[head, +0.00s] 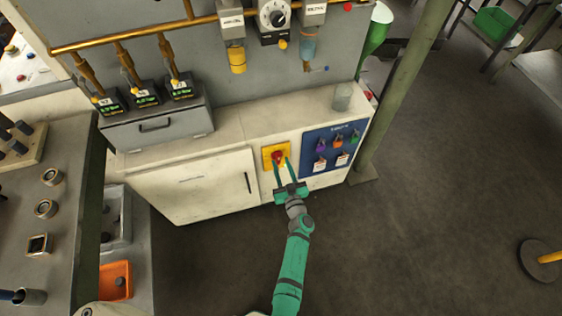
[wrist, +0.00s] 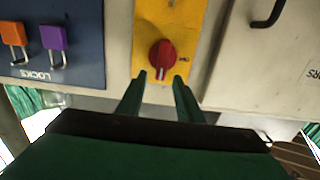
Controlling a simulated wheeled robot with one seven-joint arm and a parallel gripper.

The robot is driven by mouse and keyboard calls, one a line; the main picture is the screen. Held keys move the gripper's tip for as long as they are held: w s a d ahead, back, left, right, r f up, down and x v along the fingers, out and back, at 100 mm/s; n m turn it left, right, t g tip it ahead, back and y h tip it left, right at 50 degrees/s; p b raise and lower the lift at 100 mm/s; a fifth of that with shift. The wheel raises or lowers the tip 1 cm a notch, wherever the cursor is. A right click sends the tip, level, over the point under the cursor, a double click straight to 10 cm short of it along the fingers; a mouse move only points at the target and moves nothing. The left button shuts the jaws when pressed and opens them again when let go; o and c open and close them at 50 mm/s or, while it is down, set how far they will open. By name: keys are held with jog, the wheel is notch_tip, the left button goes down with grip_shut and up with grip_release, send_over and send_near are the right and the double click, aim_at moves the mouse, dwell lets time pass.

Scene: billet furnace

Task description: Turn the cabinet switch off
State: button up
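The cabinet switch is a red rotary knob (head: 277,156) on a yellow plate (head: 268,161) on the front of the white cabinet. In the wrist view the red knob (wrist: 162,54) shows a pale pointer mark toward the bottom of the picture. My gripper (head: 283,165) is at the cabinet front, with its green fingers close to the knob. In the wrist view my gripper (wrist: 161,78) has its fingers apart, with the tips just short of or beside the knob's lower end. I cannot tell whether they touch it. Nothing is held between them.
A blue lock panel (head: 335,146) with colored padlocks is right of the switch. A cabinet door (head: 195,187) with a black handle (head: 247,182) is to the left. A green post (head: 405,90) stands at the right. The floor (head: 430,230) in front is clear.

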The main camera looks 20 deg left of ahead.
aim_at(278, 157)
jog(key=shift+x, duration=1.1)
jog(key=shift+a, duration=0.15)
grip_shut()
